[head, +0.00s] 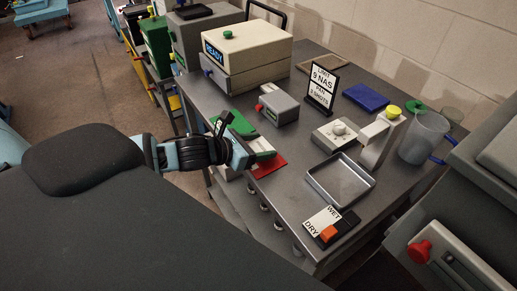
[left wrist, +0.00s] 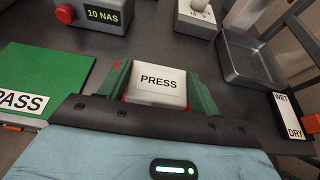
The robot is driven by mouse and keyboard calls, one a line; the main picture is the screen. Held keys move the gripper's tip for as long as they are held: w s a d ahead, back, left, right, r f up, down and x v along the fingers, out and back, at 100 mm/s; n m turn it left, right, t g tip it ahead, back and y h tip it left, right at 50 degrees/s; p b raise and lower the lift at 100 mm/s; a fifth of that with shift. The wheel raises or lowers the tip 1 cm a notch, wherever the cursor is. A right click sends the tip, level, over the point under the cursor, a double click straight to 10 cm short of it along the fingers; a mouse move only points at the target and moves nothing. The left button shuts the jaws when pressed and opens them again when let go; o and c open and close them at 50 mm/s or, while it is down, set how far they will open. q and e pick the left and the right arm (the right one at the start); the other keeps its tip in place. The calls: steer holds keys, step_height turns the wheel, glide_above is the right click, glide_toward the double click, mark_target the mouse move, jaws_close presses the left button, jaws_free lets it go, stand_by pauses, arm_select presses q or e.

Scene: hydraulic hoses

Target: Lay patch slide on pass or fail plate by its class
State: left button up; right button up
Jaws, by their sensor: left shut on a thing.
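My left gripper (head: 268,150) is shut on the patch slide, a white block marked PRESS (left wrist: 158,84), held between its green fingers in the left wrist view. It is over the red fail plate (head: 273,168), whose red edges show beside the slide. I cannot tell whether the slide touches the plate. The green pass plate (head: 240,123) lies beyond the gripper in the head view; in the left wrist view it is at left (left wrist: 40,75), marked PASS. The grey reader (head: 279,106) shows 10 NAS in the left wrist view (left wrist: 98,15). My right gripper is not in view.
A sign (head: 321,88) gives a limit of 9 NAS. A microscope-like device (head: 370,138), an empty metal tray (head: 340,181) and a WET/DRY block (head: 332,226) stand to the right. A cream box marked READY (head: 247,50) stands at the back left.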

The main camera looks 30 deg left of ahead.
arm_select(q)
steer(key=shift+f, duration=0.8)
steer(key=shift+f, duration=0.2)
steer(key=o, duration=1.1)
steer(key=shift+c, duration=0.2)
steer(key=shift+r, duration=0.1)
